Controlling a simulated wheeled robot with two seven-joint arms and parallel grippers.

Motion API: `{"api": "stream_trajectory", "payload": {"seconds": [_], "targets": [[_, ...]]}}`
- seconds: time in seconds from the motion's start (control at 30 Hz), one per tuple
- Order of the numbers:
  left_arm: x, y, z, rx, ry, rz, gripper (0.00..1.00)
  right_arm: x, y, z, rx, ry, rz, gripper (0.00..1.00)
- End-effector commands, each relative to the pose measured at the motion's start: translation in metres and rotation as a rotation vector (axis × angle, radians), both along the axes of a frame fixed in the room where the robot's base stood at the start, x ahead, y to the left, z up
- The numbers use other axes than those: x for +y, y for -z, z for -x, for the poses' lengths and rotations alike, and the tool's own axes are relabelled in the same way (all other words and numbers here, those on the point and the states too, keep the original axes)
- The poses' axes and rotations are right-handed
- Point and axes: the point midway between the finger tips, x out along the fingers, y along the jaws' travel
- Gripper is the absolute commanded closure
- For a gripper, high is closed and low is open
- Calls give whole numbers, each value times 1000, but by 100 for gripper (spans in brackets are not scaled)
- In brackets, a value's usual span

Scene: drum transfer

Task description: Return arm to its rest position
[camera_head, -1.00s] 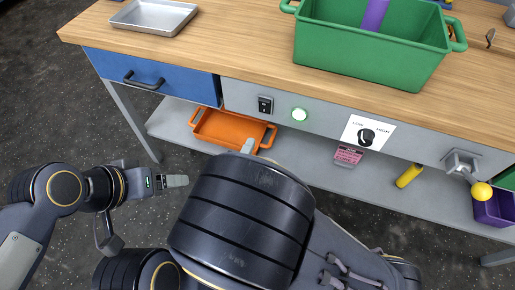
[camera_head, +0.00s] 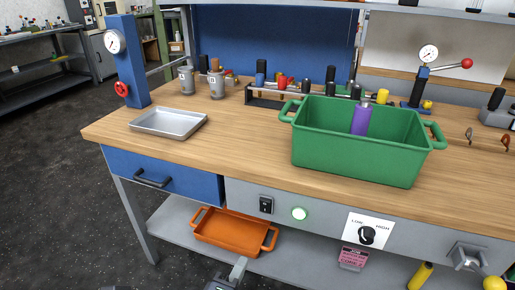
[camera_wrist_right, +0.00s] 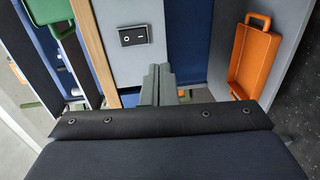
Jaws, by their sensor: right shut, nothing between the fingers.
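My right gripper (camera_head: 239,268) shows at the bottom edge of the head view, in front of the workbench's lower shelf and below the orange tray. In the right wrist view its grey fingers (camera_wrist_right: 158,84) are together with nothing between them, and the bench front with its black switch (camera_wrist_right: 138,37) lies beyond. Most of my right arm is out of the head view. My left gripper is not in view.
The workbench (camera_head: 260,165) carries a green bin (camera_head: 350,165) with a purple bottle (camera_head: 361,118) in it and a metal tray (camera_head: 168,123). An orange tray (camera_head: 232,244) lies on the lower shelf. Dark floor (camera_head: 60,200) at the left is clear.

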Motion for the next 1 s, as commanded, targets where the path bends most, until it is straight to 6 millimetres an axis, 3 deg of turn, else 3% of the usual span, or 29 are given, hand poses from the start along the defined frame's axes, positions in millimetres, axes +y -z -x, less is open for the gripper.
{"api": "stream_trajectory", "payload": {"seconds": [0.13,0.27,0.4,0.53,0.7,0.8,1.0], "targets": [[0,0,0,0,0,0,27,-32,-4,-8,83,111,-48,100],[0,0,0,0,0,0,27,-101,-6,-11,281,337,-163,100],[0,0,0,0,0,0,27,-176,-2,8,541,573,-361,100],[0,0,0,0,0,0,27,-223,1,40,744,721,-599,100],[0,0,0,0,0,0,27,-255,-5,82,908,807,-972,100],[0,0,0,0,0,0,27,-262,-13,102,935,808,-1195,100],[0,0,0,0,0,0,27,-266,-30,122,876,749,-1513,100]]}}
